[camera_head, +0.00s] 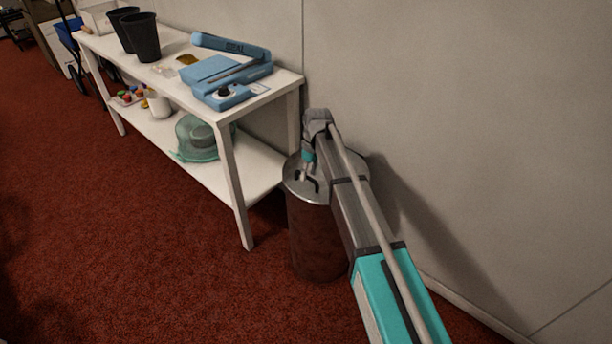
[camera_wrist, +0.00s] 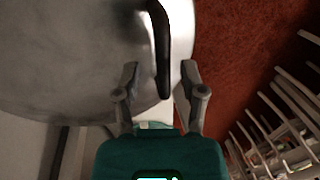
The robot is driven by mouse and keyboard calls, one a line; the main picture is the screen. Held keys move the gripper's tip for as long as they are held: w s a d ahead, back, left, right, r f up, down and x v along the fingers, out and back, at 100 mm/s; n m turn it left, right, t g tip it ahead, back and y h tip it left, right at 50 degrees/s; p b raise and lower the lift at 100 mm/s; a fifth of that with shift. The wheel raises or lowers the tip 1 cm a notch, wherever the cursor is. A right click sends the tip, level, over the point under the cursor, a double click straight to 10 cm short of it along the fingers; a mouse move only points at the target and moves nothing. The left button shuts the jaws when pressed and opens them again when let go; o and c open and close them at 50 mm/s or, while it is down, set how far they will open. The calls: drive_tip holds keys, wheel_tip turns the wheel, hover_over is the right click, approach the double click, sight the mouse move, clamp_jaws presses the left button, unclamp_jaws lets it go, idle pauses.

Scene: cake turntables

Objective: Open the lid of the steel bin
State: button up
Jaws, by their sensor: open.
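The steel bin (camera_head: 312,240) is a round metal can standing on the carpet against the wall. Its lid (camera_wrist: 70,55) fills the upper left of the wrist view and looks closed. A dark curved handle (camera_wrist: 161,50) rises at the lid's edge; it also shows in the head view (camera_head: 308,181). My gripper (camera_wrist: 160,76) is open, with one finger on each side of the handle's lower end. In the head view my gripper (camera_head: 308,170) is above the lid. My arm hides the right part of the bin. Whether the fingers touch the handle I cannot tell.
A white two-level table (camera_head: 232,190) stands left of the bin. It holds a blue device (camera_head: 225,75), black cups (camera_head: 143,38) and, on its lower shelf, a teal-clear container (camera_head: 197,138). The wall is close behind the bin. Red carpet in front is clear.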

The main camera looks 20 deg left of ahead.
drive_tip(key=shift+f, duration=0.1)
idle(0.3)
clamp_jaws()
drive_tip(key=shift+w+a, duration=0.1)
drive_tip(key=shift+a, duration=0.05)
drive_tip(key=shift+r, duration=0.2)
